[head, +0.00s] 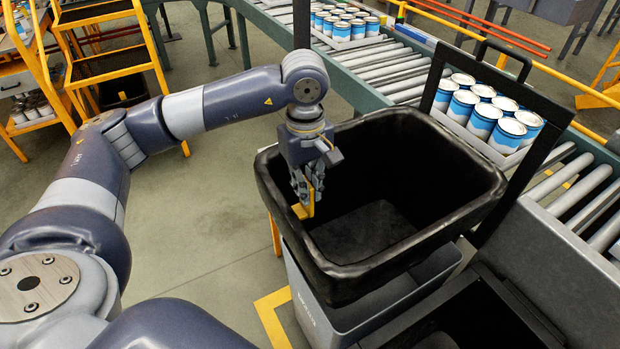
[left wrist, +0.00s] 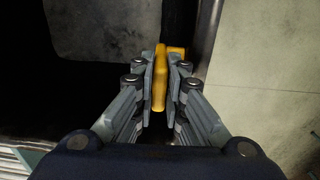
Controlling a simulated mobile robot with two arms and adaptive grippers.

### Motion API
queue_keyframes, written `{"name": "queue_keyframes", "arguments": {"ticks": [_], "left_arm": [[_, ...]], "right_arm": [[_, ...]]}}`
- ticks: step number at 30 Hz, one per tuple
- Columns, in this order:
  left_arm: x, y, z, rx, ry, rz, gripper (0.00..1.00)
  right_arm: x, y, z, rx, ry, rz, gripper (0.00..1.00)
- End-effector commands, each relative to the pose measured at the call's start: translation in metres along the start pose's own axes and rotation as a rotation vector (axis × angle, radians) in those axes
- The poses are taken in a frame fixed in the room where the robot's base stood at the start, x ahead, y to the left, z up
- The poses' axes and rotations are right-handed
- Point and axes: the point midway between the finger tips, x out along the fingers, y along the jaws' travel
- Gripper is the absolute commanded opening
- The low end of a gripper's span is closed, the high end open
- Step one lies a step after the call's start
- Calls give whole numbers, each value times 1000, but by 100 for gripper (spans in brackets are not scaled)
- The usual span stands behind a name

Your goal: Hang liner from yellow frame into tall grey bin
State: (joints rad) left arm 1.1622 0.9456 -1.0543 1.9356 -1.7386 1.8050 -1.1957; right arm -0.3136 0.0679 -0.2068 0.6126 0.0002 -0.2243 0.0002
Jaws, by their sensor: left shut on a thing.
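The black liner (head: 400,262) is an open tub with a thick rounded rim. It is over the tall grey bin (head: 310,305), whose near rim and part of its inside show below it. The liner looks raised and somewhat tilted; I cannot tell how far its lower part is inside the bin. My left gripper (head: 306,203) is shut on the liner's yellow tab (head: 309,205) at its left rim. In the left wrist view, the fingers (left wrist: 160,82) pinch the yellow tab (left wrist: 160,80) from both sides. The yellow frame is mostly hidden; a yellow post shows left of the liner. My right gripper is out of view.
A roller conveyor (head: 375,65) runs behind, carrying trays of blue-and-white cans (head: 487,108). A black upright frame (head: 545,135) stands close behind the liner at right. Yellow tape (head: 270,315) marks the floor. Open floor lies left of the bin.

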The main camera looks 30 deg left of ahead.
Motion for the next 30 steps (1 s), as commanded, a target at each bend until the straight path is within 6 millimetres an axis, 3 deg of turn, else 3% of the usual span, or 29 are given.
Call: {"name": "queue_keyframes", "arguments": {"ticks": [1,12,30], "left_arm": [[12,0,0,0,-1,-1,0],[64,4,0,0,-1,0,0],[148,10,1,0,-1,0,0]], "right_arm": [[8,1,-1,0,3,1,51],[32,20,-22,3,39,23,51],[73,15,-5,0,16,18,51]]}}
